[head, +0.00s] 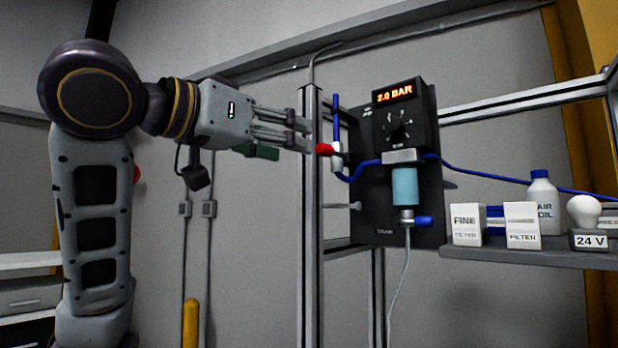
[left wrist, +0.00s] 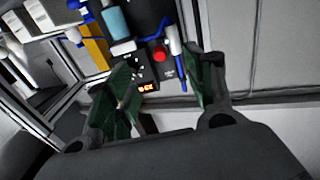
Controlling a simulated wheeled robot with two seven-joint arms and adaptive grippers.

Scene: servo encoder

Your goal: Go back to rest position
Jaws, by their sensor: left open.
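My left gripper (head: 300,136) is raised at the upper left of the head view, its fingers pointing right toward the black panel (head: 375,225). In the left wrist view its two green-padded fingers (left wrist: 160,92) stand apart with nothing between them. A red knob (head: 324,149) on a blue-and-white valve sits just right of the fingertips in the head view. The wrist view shows the red knob (left wrist: 159,53) beyond the fingers, with a visible gap. The panel's display (head: 394,92) reads 2.0 BAR above a round dial (head: 397,126). My right gripper is in neither view.
A vertical metal post (head: 310,250) stands close to the left fingertips. A shelf (head: 540,258) at the right holds white filter boxes (head: 467,224), an AIR OIL bottle (head: 542,200) and a 24 V lamp (head: 585,215). Blue tubing runs across the panel. The wall left of the post is mostly clear.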

